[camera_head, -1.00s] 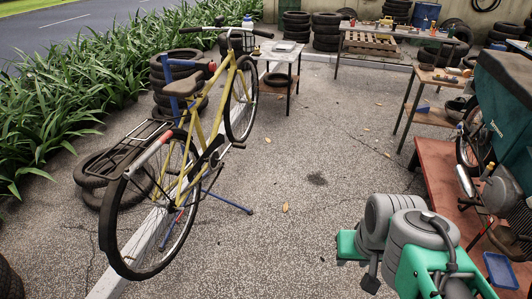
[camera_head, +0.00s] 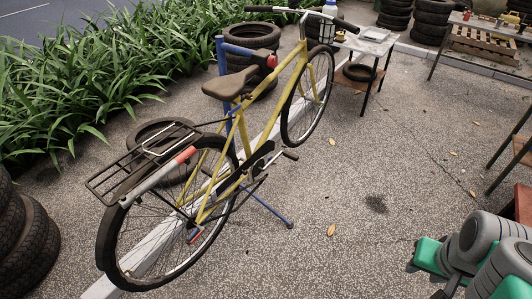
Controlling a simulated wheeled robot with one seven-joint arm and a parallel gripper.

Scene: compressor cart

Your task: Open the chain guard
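A yellow bicycle (camera_head: 236,125) stands upright in the middle left, clamped at a blue stand (camera_head: 224,90). A dark chain guard (camera_head: 258,157) runs by the crank, between the pedals and the rear wheel. It is small in the picture, and I cannot tell whether it is open or shut. Green and grey links of my arm show at the lower right, well apart from the bicycle. My gripper's fingers do not show.
Stacked tyres stand at the left edge (camera_head: 30,240) and behind the bicycle (camera_head: 252,38). A small table (camera_head: 368,45) stands beyond the front wheel. A pale kerb strip runs under the bicycle.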

